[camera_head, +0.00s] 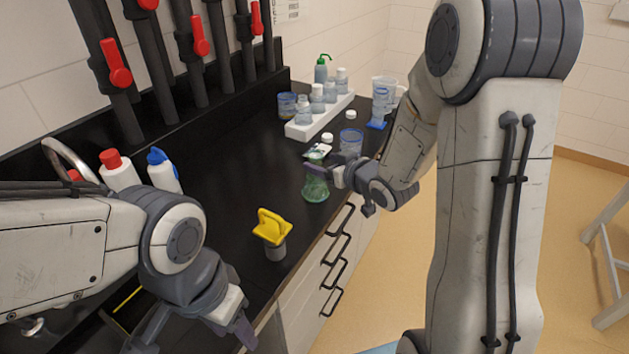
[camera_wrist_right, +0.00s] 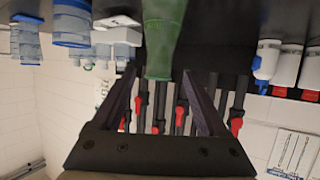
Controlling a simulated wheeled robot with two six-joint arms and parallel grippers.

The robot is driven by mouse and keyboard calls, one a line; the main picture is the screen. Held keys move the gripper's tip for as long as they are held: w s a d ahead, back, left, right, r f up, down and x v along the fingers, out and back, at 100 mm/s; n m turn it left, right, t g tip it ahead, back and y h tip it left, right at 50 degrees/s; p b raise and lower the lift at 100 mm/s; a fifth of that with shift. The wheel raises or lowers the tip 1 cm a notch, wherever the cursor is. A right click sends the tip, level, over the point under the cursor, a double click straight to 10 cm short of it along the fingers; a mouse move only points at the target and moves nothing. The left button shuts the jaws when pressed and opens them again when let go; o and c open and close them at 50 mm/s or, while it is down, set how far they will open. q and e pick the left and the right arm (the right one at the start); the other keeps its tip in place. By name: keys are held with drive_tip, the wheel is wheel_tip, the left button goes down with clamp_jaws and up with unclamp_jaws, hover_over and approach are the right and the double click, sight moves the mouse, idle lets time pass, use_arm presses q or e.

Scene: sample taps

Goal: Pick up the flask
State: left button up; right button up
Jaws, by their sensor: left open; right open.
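The green flask (camera_head: 315,190) stands upright near the front edge of the black bench in the head view. In the right wrist view the flask (camera_wrist_right: 164,38) appears upside down, with its narrow neck between the fingertips. My right gripper (camera_head: 332,178) is open at the flask, with a finger partly in front of its upper part. Its fingers (camera_wrist_right: 160,85) show apart on either side of the neck, and I cannot tell whether either touches the glass. My left gripper (camera_head: 195,332) is open and empty at the lower left, apart from the flask.
A white rack (camera_head: 320,118) with bottles is further back. Black pipes with red handles (camera_head: 114,62) line the wall.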

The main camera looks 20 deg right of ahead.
drive_tip(key=x, duration=0.2)
drive_tip(key=shift+w+a+f, duration=0.1)
drive_tip(key=shift+w+f, duration=0.1)
drive_tip(key=shift+w, duration=0.1)
drive_tip(key=p+x, duration=0.1)
drive_tip(key=x, duration=0.4)
drive_tip(key=shift+f, duration=0.2)
clamp_jaws()
